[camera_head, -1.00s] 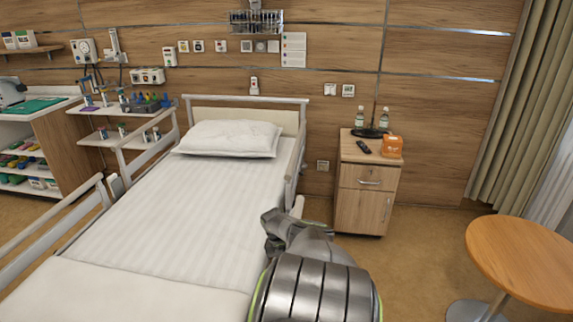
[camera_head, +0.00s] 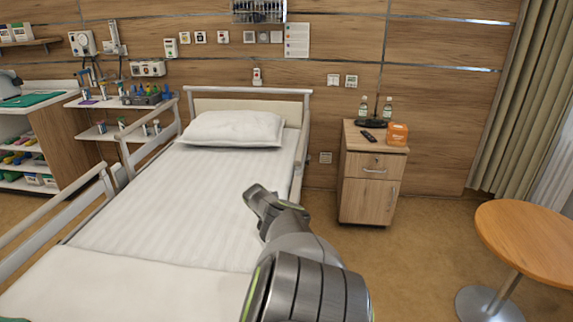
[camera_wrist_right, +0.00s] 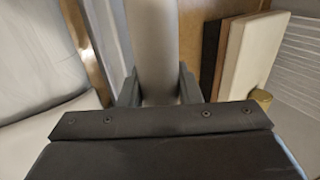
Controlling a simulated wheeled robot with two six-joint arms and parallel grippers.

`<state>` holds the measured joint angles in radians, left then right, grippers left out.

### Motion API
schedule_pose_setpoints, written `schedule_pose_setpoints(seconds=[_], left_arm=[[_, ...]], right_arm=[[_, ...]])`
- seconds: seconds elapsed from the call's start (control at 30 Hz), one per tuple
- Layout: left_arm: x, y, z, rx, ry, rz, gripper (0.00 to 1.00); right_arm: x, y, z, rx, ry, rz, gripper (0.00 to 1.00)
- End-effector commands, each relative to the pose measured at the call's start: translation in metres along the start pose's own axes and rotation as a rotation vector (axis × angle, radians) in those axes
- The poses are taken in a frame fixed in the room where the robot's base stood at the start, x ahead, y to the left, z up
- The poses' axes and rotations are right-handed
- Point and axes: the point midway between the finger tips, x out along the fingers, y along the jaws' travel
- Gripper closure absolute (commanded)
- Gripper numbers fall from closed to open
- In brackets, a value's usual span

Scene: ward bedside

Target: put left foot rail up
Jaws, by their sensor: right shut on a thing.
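The bed (camera_head: 165,215) fills the left and middle of the head view, its headboard against the far wall. My right gripper (camera_head: 262,196) shows near the bed's right edge in the head view. In the right wrist view, my right gripper (camera_wrist_right: 158,90) is shut on a pale grey rail bar (camera_wrist_right: 153,40), with one dark finger on each side. This looks like the left foot rail. In the head view that rail is hidden behind my arm, so its height cannot be told. My left gripper is not in view.
Rails stand up along the bed's left side (camera_head: 50,212). A bedside cabinet (camera_head: 368,205) with an orange box (camera_head: 397,134) stands right of the bed. A round wooden table (camera_head: 535,240) is at the right. Floor between them is clear.

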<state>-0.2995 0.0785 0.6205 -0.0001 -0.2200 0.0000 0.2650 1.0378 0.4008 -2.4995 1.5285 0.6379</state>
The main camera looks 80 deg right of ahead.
Motion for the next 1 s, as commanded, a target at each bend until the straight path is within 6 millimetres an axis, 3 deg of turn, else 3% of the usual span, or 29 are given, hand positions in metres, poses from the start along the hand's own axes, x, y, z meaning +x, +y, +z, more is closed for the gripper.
schedule_pose_setpoints(seconds=[0.67,0.7,0.83,1.0], left_arm=[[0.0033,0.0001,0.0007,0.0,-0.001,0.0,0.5],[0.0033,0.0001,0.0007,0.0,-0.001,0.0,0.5],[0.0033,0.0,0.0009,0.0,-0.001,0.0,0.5],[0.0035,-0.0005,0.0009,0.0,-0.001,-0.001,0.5]], right_arm=[[-0.0027,-0.0022,0.0035,0.001,-0.008,-0.019,1.0],[-0.0027,-0.0022,0.0035,0.001,-0.008,-0.019,0.65],[-0.0019,-0.0017,0.0027,0.001,-0.006,-0.019,0.48],[-0.0008,-0.0014,0.0019,0.0,-0.003,-0.019,0.48]])
